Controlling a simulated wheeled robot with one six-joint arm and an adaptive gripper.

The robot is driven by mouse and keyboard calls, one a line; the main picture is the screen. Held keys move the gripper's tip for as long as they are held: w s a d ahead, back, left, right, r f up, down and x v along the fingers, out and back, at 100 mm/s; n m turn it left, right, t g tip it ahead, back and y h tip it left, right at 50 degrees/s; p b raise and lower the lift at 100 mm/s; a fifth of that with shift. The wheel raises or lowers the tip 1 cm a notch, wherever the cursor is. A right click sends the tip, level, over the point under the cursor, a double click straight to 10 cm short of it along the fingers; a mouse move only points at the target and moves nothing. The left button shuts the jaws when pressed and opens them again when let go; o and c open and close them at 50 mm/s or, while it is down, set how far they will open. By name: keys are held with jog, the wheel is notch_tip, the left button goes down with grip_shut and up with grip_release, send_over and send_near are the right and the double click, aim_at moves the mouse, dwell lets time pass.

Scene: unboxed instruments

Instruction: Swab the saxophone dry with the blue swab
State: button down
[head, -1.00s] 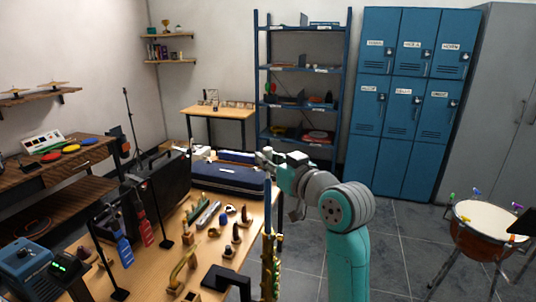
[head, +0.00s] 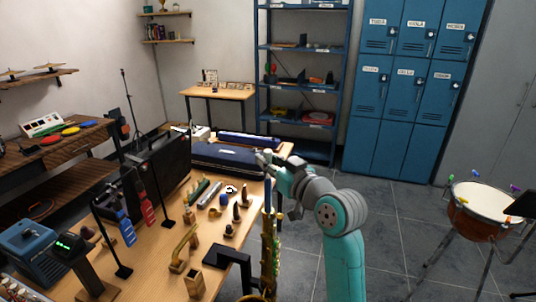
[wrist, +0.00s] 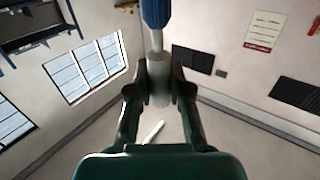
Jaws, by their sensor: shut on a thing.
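The blue swab (head: 267,194) hangs upright below my gripper (head: 264,159), over the right edge of the workbench. In the wrist view my gripper (wrist: 158,88) is shut on its pale shaft, and the swab's blue part (wrist: 156,13) runs out of the top of the picture. The brass saxophone (head: 268,250) stands upright directly below the swab in the head view, its lower part cut off by the picture edge. The swab's lower end meets the saxophone's top in the picture; I cannot tell whether it is inside. The saxophone does not show in the wrist view.
A drum (head: 488,208) stands right.

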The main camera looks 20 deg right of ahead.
jog(key=shift+f, duration=3.75)
jog(key=shift+r, duration=5.05)
notch_tip(320, 180, up, 12)
send_over(270, 187)
jog(key=shift+w+a, duration=0.15)
jog(key=shift+w, duration=0.2)
